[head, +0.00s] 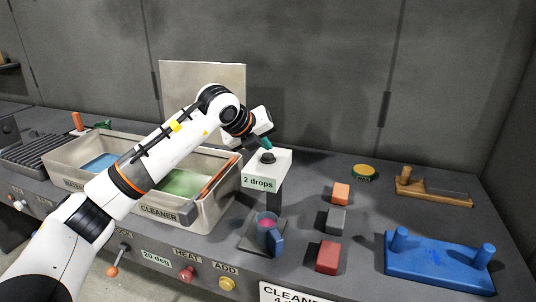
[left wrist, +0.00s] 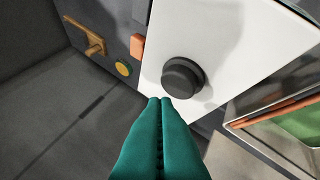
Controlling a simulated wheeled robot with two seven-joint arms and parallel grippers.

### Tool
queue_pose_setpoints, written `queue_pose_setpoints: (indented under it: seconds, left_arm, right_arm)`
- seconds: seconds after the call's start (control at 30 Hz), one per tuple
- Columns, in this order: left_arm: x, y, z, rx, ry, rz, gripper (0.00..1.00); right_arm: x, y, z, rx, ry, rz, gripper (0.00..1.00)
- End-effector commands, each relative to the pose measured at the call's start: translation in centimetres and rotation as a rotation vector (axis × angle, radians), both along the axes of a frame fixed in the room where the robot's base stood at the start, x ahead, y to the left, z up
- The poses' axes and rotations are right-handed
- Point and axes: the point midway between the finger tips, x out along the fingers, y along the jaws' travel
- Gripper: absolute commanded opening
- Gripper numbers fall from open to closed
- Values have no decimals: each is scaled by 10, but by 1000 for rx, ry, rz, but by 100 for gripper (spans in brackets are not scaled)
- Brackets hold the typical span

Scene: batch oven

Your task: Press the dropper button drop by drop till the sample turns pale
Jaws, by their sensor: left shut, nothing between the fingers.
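The dropper (head: 267,170) is a white box on a dark post, with a label reading "2 drops" on its front. Its round black button (head: 268,157) is on top; it also shows in the left wrist view (left wrist: 183,78). A blue cup (head: 268,232) with a handle stands below the dropper, and the sample (head: 266,224) in it looks pink. My left gripper (head: 267,145) is shut and empty, with its teal fingertips just by the button. In the left wrist view the fingertips (left wrist: 160,100) lie beside the button's edge; I cannot tell whether they touch it. My right gripper is not in view.
A beige bin labelled CLEANER (head: 213,215) holds green liquid left of the dropper. A blue stand (head: 440,264) is farther right. Panel knobs line the front edge.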

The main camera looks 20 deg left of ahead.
Motion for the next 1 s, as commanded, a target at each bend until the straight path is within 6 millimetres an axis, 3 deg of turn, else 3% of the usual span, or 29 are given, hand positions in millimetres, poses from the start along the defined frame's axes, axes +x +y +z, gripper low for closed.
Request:
queue_pose_setpoints:
  seconds: [0.27, 0.7, 1.0]
  left_arm:
    - [0, 0, 8, 0, -1, 0, 0]
    - [0, 0, 49, -1, 0, 1, 0]
    - [0, 0, 50, 0, 0, 0, 0]
  right_arm:
    - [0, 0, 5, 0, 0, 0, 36]
    - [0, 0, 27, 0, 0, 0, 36]
    - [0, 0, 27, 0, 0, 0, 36]
